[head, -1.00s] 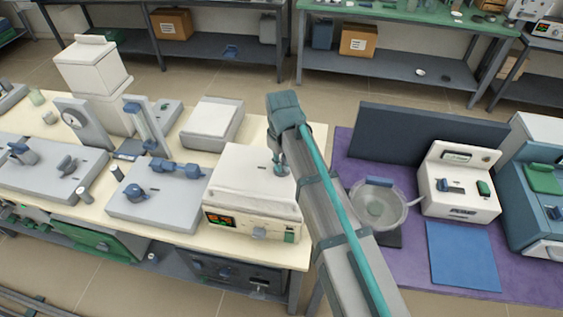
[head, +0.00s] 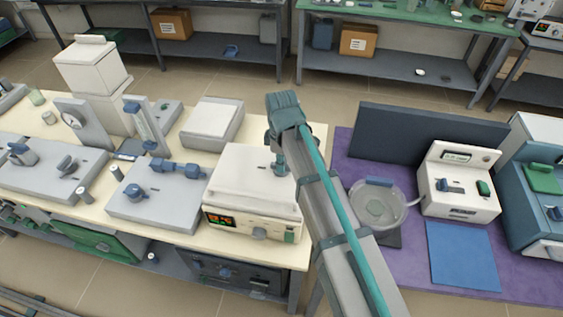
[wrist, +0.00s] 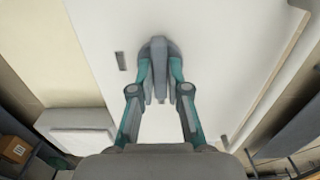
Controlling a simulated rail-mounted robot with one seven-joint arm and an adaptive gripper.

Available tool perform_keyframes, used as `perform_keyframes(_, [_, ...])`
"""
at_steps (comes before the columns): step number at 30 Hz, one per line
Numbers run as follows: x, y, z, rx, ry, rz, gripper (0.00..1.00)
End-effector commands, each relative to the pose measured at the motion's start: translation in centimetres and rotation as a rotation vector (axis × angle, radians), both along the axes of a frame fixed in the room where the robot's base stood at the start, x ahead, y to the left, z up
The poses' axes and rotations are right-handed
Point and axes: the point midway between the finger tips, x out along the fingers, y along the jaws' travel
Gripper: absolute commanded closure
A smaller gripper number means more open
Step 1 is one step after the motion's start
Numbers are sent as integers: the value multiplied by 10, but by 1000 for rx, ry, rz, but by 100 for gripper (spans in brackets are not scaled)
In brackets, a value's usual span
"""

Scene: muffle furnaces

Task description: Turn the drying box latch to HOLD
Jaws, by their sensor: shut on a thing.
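The drying box appears to be the white box with a lit red and green display (head: 252,192) at the right end of the cream bench. My gripper (head: 279,168) reaches down to its top near the right edge. In the wrist view, my gripper (wrist: 160,82) is shut on a grey latch (wrist: 159,47) that stands on the flat white top. The fingers hide part of the latch. A short dark mark (wrist: 120,61) lies on the top, left of the latch. No HOLD lettering is readable.
A grey panel with blue fittings (head: 155,207) stands left of the box, and a low white-topped box (head: 212,120) behind it. To the right, a purple mat (head: 415,245) carries a clear round bowl (head: 379,208) and a white instrument (head: 458,190).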

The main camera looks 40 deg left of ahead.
Motion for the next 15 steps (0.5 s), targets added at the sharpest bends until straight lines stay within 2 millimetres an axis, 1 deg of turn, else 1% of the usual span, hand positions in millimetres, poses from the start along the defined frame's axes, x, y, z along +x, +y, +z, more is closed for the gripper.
perform_keyframes(14, [0,1,1,3,-1,14,100])
perform_keyframes(15, [0,1,1,3,-1,14,78])
